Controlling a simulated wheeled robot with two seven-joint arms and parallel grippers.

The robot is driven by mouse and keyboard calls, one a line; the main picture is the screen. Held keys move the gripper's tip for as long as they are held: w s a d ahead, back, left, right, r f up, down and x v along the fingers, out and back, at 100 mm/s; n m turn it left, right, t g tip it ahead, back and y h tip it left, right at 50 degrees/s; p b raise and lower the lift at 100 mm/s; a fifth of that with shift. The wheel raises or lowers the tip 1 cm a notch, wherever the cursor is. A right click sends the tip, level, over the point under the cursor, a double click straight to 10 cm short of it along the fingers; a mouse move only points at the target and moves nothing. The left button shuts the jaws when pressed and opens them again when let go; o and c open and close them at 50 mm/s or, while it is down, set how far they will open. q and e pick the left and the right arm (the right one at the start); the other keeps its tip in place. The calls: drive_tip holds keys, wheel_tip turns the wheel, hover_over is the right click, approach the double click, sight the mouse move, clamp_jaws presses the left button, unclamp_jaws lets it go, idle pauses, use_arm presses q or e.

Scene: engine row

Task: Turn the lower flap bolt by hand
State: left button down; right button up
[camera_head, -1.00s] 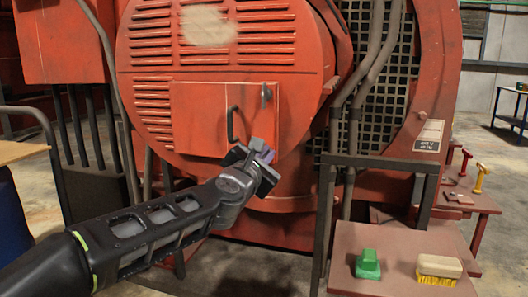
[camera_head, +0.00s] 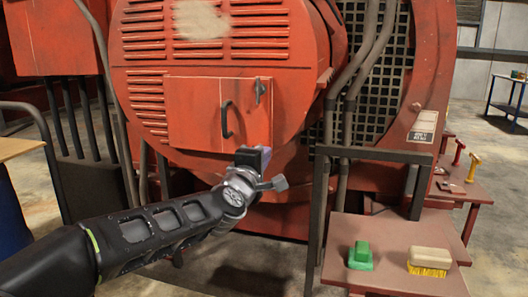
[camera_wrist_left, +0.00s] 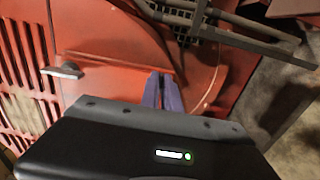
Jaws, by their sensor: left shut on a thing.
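The red flap (camera_head: 195,110) is closed on the front of the round red engine housing. It has a black handle (camera_head: 227,120) and a grey upper bolt (camera_head: 260,91) at its right edge. My left gripper (camera_head: 264,160) is at the flap's lower right corner, straight below the upper bolt. Its purple fingers (camera_wrist_left: 163,91) are close together in the left wrist view and shut on the lower flap bolt, which the gripper hides. A grey lever-like piece (camera_wrist_left: 64,71) stands out from the red face in that view. My right gripper is not in view.
A red-brown table (camera_head: 395,281) at the lower right bears a green block (camera_head: 361,256) and a yellow-bristled brush (camera_head: 430,262). A dark metal frame (camera_head: 374,153) and grey pipes stand just right of my gripper. A blue drum (camera_head: 13,220) stands at the left.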

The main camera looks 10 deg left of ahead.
use_arm(q)
drive_tip(key=shift+w+a+f+m+p, duration=0.1)
drive_tip(key=shift+a+f+m+p, duration=0.55)
drive_tip(key=shift+m, duration=2.3)
drive_tip(key=shift+a+r+m+p, duration=0.1)
drive_tip(key=shift+m+p, duration=1)
drive_tip(key=shift+m, duration=1.9)
drive_tip(key=shift+w+a+f+m+p, duration=0.1)
drive_tip(key=shift+a+f+m+p, duration=0.55)
drive_tip(key=shift+m, duration=2.3)
drive_tip(key=shift+d+r+p, duration=0.2)
drive_tip(key=shift+r+p, duration=0.1)
drive_tip(key=shift+r, duration=0.15)
drive_tip(key=c, duration=1.7)
unclamp_jaws()
drive_tip(key=shift+s, duration=0.15)
drive_tip(key=shift+c, duration=0.2)
drive_tip(key=shift+o, duration=0.8)
drive_tip(key=shift+d+f, duration=0.1)
drive_tip(key=shift+f, duration=0.05)
drive_tip(key=shift+s, duration=0.1)
